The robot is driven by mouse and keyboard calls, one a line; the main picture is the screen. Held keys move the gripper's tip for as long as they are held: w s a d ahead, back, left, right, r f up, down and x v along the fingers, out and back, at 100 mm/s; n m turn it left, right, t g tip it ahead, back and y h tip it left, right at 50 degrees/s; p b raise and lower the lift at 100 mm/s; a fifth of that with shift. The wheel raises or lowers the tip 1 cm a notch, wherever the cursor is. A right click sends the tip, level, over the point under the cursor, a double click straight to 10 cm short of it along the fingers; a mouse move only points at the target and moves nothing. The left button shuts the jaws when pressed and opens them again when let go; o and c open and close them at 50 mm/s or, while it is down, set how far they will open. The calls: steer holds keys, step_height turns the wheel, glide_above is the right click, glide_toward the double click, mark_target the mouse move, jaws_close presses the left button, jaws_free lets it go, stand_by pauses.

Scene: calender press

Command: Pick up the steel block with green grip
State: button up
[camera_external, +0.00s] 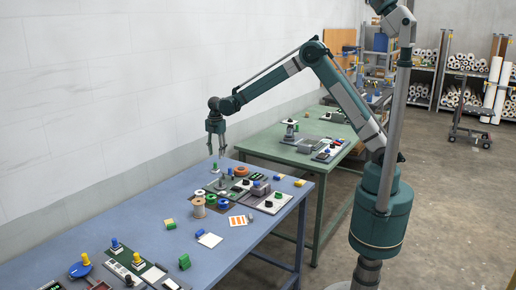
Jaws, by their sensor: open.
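My gripper (216,152) points down over the far part of the blue table (145,203), with its fingers apart and nothing seen between them. A small grey piece with a green top (215,168) stands below the gripper, near the far edge of the table. It looks like the steel block with green grip, but it is too small to be sure. The gripper appears above it and apart from it; the exact gap cannot be told from this one view.
Close by are an orange ring (242,171), panels with knobs, a tan spool (198,208) and small coloured blocks. A green block (184,261) lies nearer the front. A white wall runs along the left. A green table (270,149) stands behind.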

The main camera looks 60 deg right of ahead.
mark_target(215, 163)
steer(key=shift+w+a+f+n, duration=0.2)
steer(key=shift+w+f, duration=0.1)
steer(key=shift+f, duration=0.3)
steer(key=shift+w+a+f+n, duration=0.1)
steer(key=shift+w+a+f, duration=0.15)
steer(key=shift+f, duration=0.3)
steer(key=shift+d, duration=0.1)
steer(key=shift+f, duration=1.3)
steer(key=shift+d+f, duration=0.1)
steer(key=shift+f, duration=2.45)
steer(key=c, duration=1)
